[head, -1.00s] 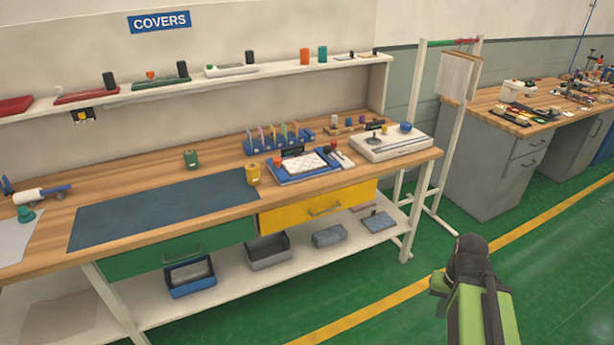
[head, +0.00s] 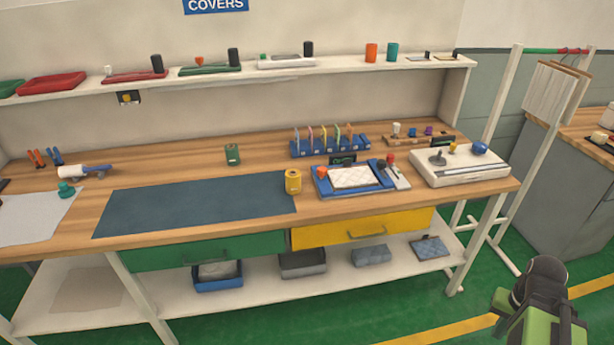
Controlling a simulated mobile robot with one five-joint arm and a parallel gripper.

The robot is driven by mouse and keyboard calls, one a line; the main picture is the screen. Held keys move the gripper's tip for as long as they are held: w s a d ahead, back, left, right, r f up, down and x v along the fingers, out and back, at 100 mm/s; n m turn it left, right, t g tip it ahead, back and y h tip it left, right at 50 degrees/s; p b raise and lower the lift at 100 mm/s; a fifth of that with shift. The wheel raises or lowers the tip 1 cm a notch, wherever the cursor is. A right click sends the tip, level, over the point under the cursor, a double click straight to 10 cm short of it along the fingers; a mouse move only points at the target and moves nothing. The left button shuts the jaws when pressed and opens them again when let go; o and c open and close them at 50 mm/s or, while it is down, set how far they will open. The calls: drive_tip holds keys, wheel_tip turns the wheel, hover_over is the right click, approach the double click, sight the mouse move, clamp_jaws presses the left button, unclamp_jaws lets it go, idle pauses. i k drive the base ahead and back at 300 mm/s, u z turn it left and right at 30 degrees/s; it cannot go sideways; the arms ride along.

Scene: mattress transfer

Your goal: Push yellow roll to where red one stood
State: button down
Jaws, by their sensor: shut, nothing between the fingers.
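The yellow roll (head: 293,182) stands upright on the wooden bench, at the right end of the dark blue mat (head: 190,208) and left of the blue tray. A dark green roll (head: 232,155) stands behind the mat. I see no red roll on the bench top; an orange-red cylinder (head: 371,53) stands on the upper shelf beside a teal one (head: 391,52). Part of my own green and dark arm shows at the lower right, well away from the yellow roll. I cannot make out my gripper's fingers.
Right of the yellow roll are a blue tray (head: 322,185) with a white quilted pad and a white box (head: 465,172) with knobs. A blue rack (head: 330,149) stands behind. The bench front edge and yellow drawer (head: 360,228) lie close below. The mat is clear.

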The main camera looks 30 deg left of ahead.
sight(293, 177)
drive_tip(key=u, duration=0.1)
drive_tip(key=i, duration=0.35)
drive_tip(key=u, duration=5.25)
drive_tip(key=i, duration=0.15)
drive_tip(key=z, duration=2.8)
drive_tip(key=i, duration=0.95)
drive_tip(key=u, duration=0.25)
drive_tip(key=k, duration=0.85)
drive_tip(key=z, duration=0.2)
drive_tip(key=i, duration=0.5)
drive_tip(key=u, duration=0.05)
